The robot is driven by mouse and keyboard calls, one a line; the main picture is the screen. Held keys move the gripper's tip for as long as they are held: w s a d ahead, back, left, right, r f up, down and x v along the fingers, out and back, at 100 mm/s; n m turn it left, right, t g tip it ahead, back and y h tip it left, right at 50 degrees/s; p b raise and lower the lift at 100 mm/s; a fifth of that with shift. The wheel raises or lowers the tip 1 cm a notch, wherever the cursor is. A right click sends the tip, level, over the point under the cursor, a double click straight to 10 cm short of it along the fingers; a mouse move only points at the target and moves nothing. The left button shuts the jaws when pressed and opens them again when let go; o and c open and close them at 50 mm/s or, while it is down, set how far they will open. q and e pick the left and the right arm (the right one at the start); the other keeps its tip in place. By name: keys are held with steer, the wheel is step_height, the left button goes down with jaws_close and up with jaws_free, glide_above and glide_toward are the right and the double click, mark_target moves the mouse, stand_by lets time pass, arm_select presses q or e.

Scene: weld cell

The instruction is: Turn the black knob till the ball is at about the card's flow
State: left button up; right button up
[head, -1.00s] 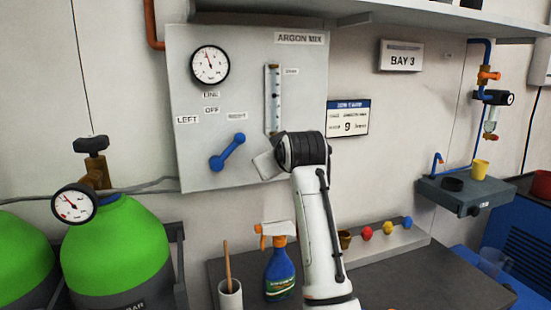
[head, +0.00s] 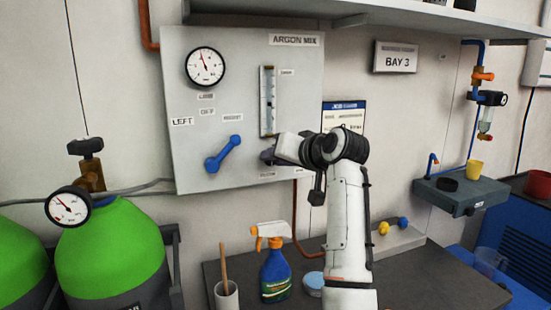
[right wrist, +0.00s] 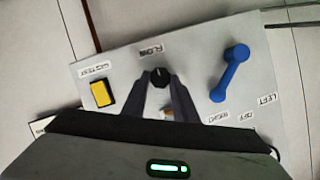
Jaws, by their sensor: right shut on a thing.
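The black knob (right wrist: 160,77), by the FLOW label, sits between the fingertips of my right gripper (right wrist: 161,84) in the right wrist view. The gripper is shut on it. In the head view my right gripper (head: 268,156) reaches the panel just below the flow tube (head: 267,100), and the knob is mostly hidden. The ball in the tube is too small to make out. The job card (head: 343,106) has a blue header and hangs right of the panel. My arm covers its lower part, including most of its number. My left gripper is not in view.
The grey ARGON MIX panel (head: 230,60) carries a dial gauge (head: 205,67) and a blue lever (head: 224,154). A yellow button (right wrist: 102,92) is near the knob. A spray bottle (head: 275,272) and a cup (head: 227,295) stand on the bench below.

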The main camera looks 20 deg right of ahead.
steer(key=shift+f+m, duration=0.15)
steer(key=shift+m, duration=0.15)
stand_by(0.4)
steer(key=o, duration=1.1)
steer(key=b+v, duration=0.1)
steer(key=v, duration=0.9)
steer(key=shift+s+d+b, duration=0.1)
steer(key=shift+d+b, duration=0.05)
steer(key=shift+b, duration=0.25)
